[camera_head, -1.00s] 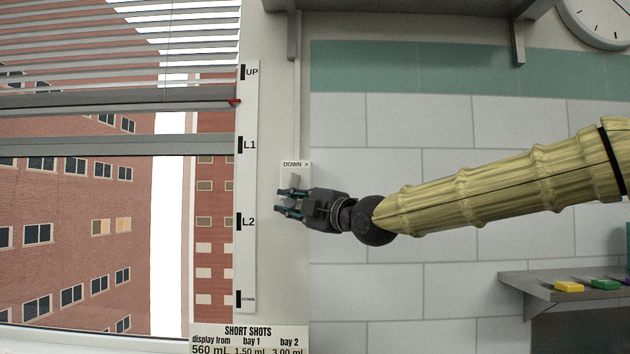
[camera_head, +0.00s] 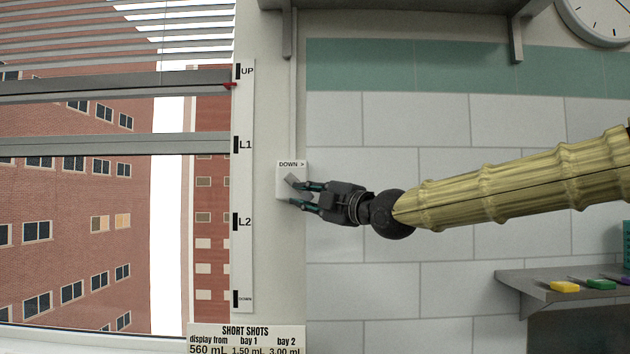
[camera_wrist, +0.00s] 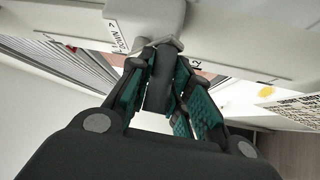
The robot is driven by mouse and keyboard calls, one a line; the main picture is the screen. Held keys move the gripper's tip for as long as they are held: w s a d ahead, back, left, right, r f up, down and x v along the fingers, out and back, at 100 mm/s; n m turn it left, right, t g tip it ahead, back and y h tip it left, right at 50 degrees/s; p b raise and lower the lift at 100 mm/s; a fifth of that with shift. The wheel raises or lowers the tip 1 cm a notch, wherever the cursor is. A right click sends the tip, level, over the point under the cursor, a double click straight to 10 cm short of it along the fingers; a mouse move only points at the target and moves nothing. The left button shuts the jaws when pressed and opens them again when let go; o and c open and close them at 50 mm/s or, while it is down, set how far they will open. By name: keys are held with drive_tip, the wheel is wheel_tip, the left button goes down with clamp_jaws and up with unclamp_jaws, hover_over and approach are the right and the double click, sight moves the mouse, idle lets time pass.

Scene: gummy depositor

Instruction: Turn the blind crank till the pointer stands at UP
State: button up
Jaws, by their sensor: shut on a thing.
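The blind crank's grey handle (camera_head: 291,181) sits on a white wall box (camera_head: 284,168) labelled "DOWN >". My gripper (camera_head: 306,194) is at the box, its fingers around the crank's knob. In the wrist view my gripper (camera_wrist: 165,90) is shut on the dark knob (camera_wrist: 160,88), between the teal finger pads. The red pointer (camera_head: 230,86) stands on the scale strip (camera_head: 243,190), a little below the UP mark (camera_head: 238,71) and well above the L1 mark (camera_head: 238,145). The blind's bottom rail (camera_head: 110,92) is level with the pointer.
A sign headed "SHORT SHOTS" (camera_head: 246,339) is below the scale. A grey shelf (camera_head: 530,285) with yellow and green blocks is at the lower right. A bracketed shelf (camera_head: 400,4) is overhead. The tiled wall right of the crank is clear.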

drive_tip(key=shift+s+a+r+p, duration=0.1)
drive_tip(key=shift+r+p, duration=0.3)
drive_tip(key=shift+r, duration=0.35)
drive_tip(key=shift+d+r+p, duration=0.35)
drive_tip(key=shift+r+p, duration=0.1)
drive_tip(key=shift+r, duration=0.15)
drive_tip(key=shift+s+f, duration=0.1)
drive_tip(key=shift+d+r+p, duration=0.35)
drive_tip(key=shift+r+p, duration=0.3)
drive_tip(key=shift+r, duration=0.1)
